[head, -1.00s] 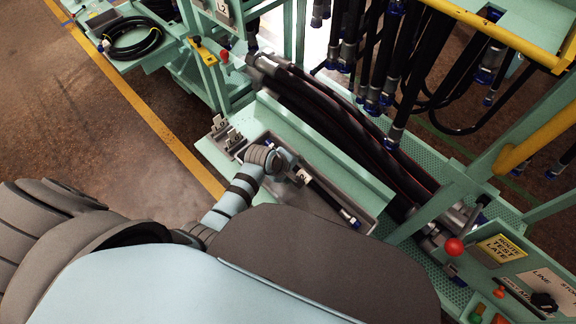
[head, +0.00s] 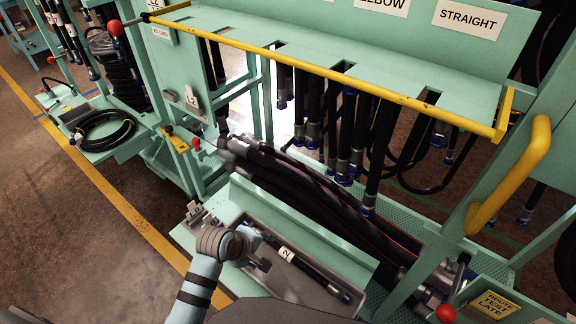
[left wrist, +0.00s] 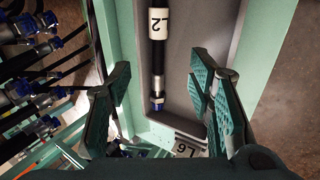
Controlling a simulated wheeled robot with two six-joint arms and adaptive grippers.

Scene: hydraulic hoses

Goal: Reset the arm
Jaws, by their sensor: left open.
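My left arm comes in from the bottom left of the head view, and its gripper (head: 262,254) is over the left part of a green tray (head: 345,268). In the left wrist view the left gripper (left wrist: 160,110) has its two green padded fingers wide apart with nothing between them. A short black hose with a white "2" label (head: 286,255) lies in the tray, beside the gripper. In the wrist view this hose (left wrist: 157,60) reads "L2" and lies beyond the fingers, apart from them. My right gripper is not in view.
Several hoses hang from the rack under a yellow rail (head: 330,72). A bundle of thick black hoses (head: 310,190) runs behind the tray. A coiled hose (head: 104,131) lies on a shelf at left. A red knob (head: 446,313) stands at lower right. Open floor lies at left.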

